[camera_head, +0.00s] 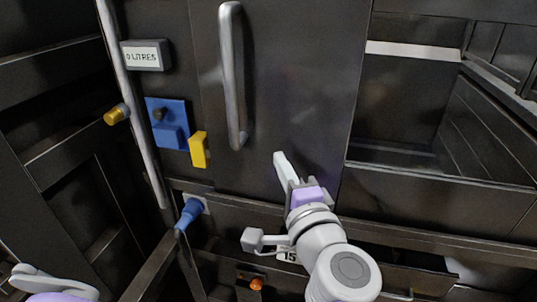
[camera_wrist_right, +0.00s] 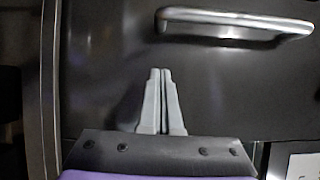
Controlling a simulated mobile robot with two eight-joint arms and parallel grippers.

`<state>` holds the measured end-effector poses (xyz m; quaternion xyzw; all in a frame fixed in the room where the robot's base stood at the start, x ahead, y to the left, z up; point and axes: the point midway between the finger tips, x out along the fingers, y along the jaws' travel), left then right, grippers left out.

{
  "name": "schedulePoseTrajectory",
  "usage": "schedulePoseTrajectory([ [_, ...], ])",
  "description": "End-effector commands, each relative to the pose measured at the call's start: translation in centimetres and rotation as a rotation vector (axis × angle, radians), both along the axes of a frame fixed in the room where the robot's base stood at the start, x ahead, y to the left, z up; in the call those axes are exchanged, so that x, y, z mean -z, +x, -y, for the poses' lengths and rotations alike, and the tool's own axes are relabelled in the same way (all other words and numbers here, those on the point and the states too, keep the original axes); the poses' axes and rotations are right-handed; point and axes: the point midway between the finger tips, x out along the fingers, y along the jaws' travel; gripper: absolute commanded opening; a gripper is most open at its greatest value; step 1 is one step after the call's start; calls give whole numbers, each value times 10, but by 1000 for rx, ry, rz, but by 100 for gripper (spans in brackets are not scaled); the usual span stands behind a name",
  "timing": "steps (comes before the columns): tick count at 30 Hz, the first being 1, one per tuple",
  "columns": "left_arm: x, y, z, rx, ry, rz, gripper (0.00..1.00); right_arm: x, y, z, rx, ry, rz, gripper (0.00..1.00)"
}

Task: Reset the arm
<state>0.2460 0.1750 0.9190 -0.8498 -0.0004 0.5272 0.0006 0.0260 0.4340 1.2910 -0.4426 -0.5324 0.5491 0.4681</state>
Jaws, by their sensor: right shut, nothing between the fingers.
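My right arm comes up from the bottom of the head view. Its gripper (camera_head: 281,160) is in front of the lower part of the dark compactor door (camera_head: 290,80). In the right wrist view the two grey fingers (camera_wrist_right: 160,75) are together and empty. The silver door handle (camera_head: 234,75) is up and to the left of the gripper in the head view, and the fingers are apart from it. The handle also shows in the right wrist view (camera_wrist_right: 235,22).
Left of the door are a "0 LITRES" display (camera_head: 146,55), a blue panel (camera_head: 168,123), a yellow block (camera_head: 199,150) and a gold knob (camera_head: 117,114). A blue-ended lever (camera_head: 189,212) juts out below. An open dark bin (camera_head: 440,190) is at the right.

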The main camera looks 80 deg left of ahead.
Motion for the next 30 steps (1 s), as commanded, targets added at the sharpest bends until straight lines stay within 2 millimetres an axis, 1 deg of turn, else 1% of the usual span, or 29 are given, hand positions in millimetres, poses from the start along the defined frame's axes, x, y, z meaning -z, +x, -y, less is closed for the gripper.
schedulePoseTrajectory([
  [1, 3, -1, 0, 0, 0, -2, 52, 2, 1, 12, 1, 0, -1, 0],
  [3, 5, -2, 0, 0, 0, -2, 52, 1, 4, 25, 0, 0, -1, 0],
  [6, 6, -2, 0, 0, 0, -3, 52, 2, 7, 40, 2, 0, -1, 0],
  [9, 6, -2, 0, 0, 0, -3, 52, 1, 8, 50, 0, 0, -1, 0],
  [13, 7, -2, 0, 0, 0, -4, 52, 1, 10, 57, 0, 0, 0, 0],
  [20, 7, -2, 0, 0, 0, -4, 52, 1, 10, 58, 0, 0, 0, 0],
  [22, 7, -2, 0, 0, 0, -4, 52, 3, 14, 59, 8, -4, 8, 0],
  [23, 7, -2, 0, 0, 0, -4, 52, 6, 18, 61, 15, -9, 17, 0],
  [26, 9, -3, 0, 0, 0, -5, 52, 24, 44, 73, 65, -41, 74, 0],
  [29, 10, -3, 0, 0, 0, -5, 52, 56, 90, 99, 142, -108, 182, 0],
  [30, 9, -3, 0, 0, 0, -5, 52, 71, 111, 114, 175, -146, 234, 0],
])
